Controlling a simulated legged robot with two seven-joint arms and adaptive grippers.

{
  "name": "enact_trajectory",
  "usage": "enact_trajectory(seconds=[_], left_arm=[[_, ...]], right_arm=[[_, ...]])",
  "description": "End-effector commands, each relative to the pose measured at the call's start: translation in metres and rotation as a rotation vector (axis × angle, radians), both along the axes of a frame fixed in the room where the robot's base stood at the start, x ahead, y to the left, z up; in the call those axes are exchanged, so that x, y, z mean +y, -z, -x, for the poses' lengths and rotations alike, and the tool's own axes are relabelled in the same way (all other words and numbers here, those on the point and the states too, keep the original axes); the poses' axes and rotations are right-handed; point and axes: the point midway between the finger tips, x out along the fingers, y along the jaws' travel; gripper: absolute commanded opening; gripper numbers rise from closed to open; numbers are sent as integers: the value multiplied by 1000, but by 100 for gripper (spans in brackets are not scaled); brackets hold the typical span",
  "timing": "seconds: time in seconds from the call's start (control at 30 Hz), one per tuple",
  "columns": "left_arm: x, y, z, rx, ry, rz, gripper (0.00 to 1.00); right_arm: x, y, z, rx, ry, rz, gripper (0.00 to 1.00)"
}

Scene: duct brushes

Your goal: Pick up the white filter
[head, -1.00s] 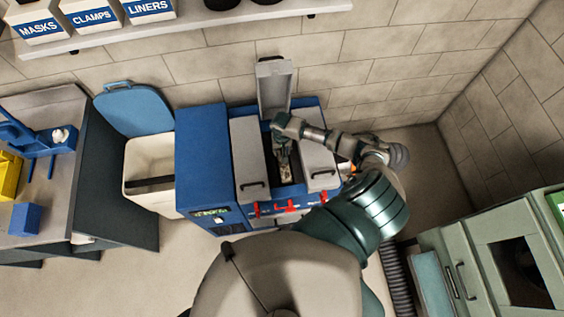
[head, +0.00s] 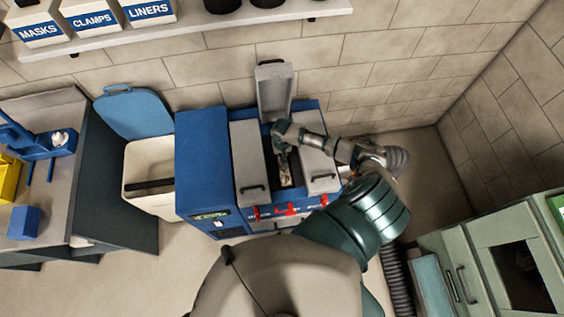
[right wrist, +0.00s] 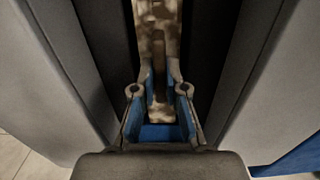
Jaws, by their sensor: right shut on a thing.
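The white filter shows as a mottled, dirty whitish-brown strip (right wrist: 159,30) in the right wrist view, upright in a dark slot. In the head view a small pale part of it (head: 286,179) shows inside the open middle bay of the blue machine (head: 203,160). My right gripper (head: 283,158) reaches down into that bay. In the right wrist view its two blue-padded fingers (right wrist: 160,78) are shut on the filter, one on each side. The filter's lower part is hidden in the slot. My left gripper is not in view.
The bay's grey lid (head: 274,90) stands open against the wall. Shut grey lids (head: 249,158) flank the bay closely. Red latches (head: 286,209) line the machine's front. A white bin (head: 150,165) with a raised blue lid stands left, beside a workbench (head: 55,180). A green cabinet (head: 470,255) stands right.

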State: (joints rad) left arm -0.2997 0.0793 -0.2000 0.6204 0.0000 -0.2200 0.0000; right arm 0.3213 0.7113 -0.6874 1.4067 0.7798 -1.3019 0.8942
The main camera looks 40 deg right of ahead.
Motion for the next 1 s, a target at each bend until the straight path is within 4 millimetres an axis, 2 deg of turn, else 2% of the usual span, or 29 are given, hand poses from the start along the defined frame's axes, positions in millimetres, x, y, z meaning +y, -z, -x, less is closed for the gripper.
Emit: enact_trajectory(seconds=[0.17, 0.37, 1.0], left_arm=[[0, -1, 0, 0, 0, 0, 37], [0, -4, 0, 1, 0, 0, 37], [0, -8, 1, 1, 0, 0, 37]], right_arm=[[-1, -5, 0, -1, 0, 0, 0], [-1, -30, -1, -2, 0, 0, 0], [-1, -186, -2, -5, 0, 1, 0]])
